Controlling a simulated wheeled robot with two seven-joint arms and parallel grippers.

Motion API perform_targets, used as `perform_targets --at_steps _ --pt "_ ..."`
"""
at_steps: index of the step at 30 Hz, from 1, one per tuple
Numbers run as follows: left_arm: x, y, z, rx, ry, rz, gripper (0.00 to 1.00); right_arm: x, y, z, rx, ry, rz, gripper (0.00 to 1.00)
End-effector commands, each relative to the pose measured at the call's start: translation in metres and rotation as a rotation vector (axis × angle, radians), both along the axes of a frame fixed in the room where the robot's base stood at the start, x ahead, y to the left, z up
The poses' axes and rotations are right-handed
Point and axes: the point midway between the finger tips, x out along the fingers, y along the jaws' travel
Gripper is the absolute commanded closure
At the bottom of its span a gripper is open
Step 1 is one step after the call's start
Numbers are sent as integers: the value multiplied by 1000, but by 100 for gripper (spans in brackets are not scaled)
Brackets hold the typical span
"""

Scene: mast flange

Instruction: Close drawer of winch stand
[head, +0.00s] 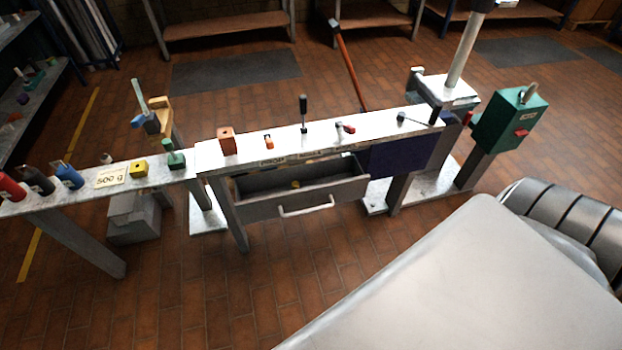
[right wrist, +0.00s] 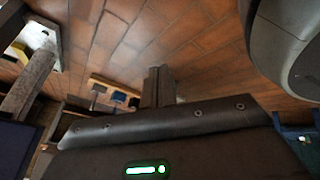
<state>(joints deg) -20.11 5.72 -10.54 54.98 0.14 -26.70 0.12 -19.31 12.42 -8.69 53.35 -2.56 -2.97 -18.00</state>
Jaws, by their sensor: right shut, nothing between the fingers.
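The winch stand (head: 372,122) is a long white-topped bench in the middle of the head view. Its grey drawer (head: 255,208) is pulled out below the top, so the inside shows. A small yellow thing (head: 296,184) lies in it. A pale bar handle (head: 307,207) runs across the drawer front. My right gripper (right wrist: 158,86) shows only in the right wrist view, shut and empty, with brick floor behind it. The drawer cannot be made out clearly there. My left gripper is in neither view.
Several small things, including an orange block (head: 227,141), stand on the bench top. A mast (head: 466,50) and a green box (head: 510,120) are at its right end. A lower side table (head: 60,195) adjoins on the left. The floor before the drawer is clear.

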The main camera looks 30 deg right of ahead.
Motion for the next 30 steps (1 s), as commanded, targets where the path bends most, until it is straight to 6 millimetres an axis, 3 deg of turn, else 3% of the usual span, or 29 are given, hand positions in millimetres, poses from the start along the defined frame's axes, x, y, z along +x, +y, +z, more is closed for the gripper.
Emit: perform_targets --at_steps 1,3,6,9,12,15,18,23,30 --pt "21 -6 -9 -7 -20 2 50 41 -18 7 -51 -139 107 100" --pt "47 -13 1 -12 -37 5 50 92 -31 44 -143 -338 275 100" --pt "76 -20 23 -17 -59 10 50 147 -38 107 -295 -609 493 100" --pt "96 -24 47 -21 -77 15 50 179 -32 170 -445 -842 668 100" --pt "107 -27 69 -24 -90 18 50 192 -22 219 -565 -1017 787 100" --pt "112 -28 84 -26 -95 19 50 196 -13 251 -644 -1127 854 100" --pt "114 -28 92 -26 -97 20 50 197 -8 266 -680 -1175 883 100" --pt "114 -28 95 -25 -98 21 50 199 -7 270 -688 -1185 887 100" --pt "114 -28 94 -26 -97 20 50 227 6 271 -687 -1185 883 100"
